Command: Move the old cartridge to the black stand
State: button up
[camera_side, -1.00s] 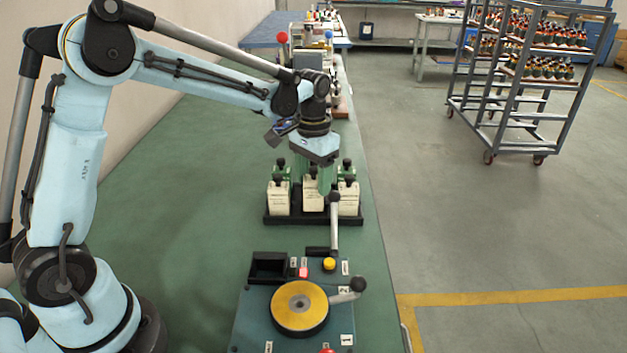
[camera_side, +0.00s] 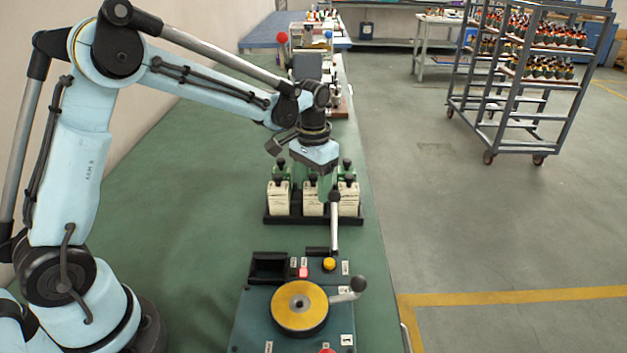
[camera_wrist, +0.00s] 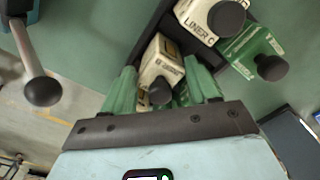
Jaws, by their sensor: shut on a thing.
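The black stand (camera_side: 270,219) sits on the green bench in the side view and carries white cartridges with black knobs in front and green ones behind. My gripper (camera_side: 325,185) is low over its middle. In the wrist view, my gripper's green fingers (camera_wrist: 162,90) are shut on a white cartridge (camera_wrist: 158,60) with a black knob. This looks like the middle white cartridge (camera_side: 312,200) in the side view, standing upright at the stand. Its base is hidden in the wrist view, and I cannot tell whether it is fully seated.
A white cartridge marked "LINER C" (camera_wrist: 203,22) and a green cartridge (camera_wrist: 252,52) stand close to my gripper. An upright lever (camera_side: 334,222) rises near the stand's front. The winding fixture with its yellow disc (camera_side: 300,306) and a small black box (camera_side: 268,268) are nearer the camera.

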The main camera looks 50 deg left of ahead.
jog(key=o, duration=1.2)
jog(key=shift+r, duration=0.1)
jog(key=shift+r, duration=2.2)
notch_tip(320, 180, up, 12)
jog(key=s+d+f+t, duration=0.1)
jog(key=s+f+t, duration=0.2)
jog(key=s, duration=0.5)
jog(key=s+d+f+t, duration=0.1)
jog(key=s+f+t, duration=0.3)
jog(key=s, duration=0.4)
jog(key=shift+d+f, duration=0.25)
jog(key=shift+f, duration=0.65)
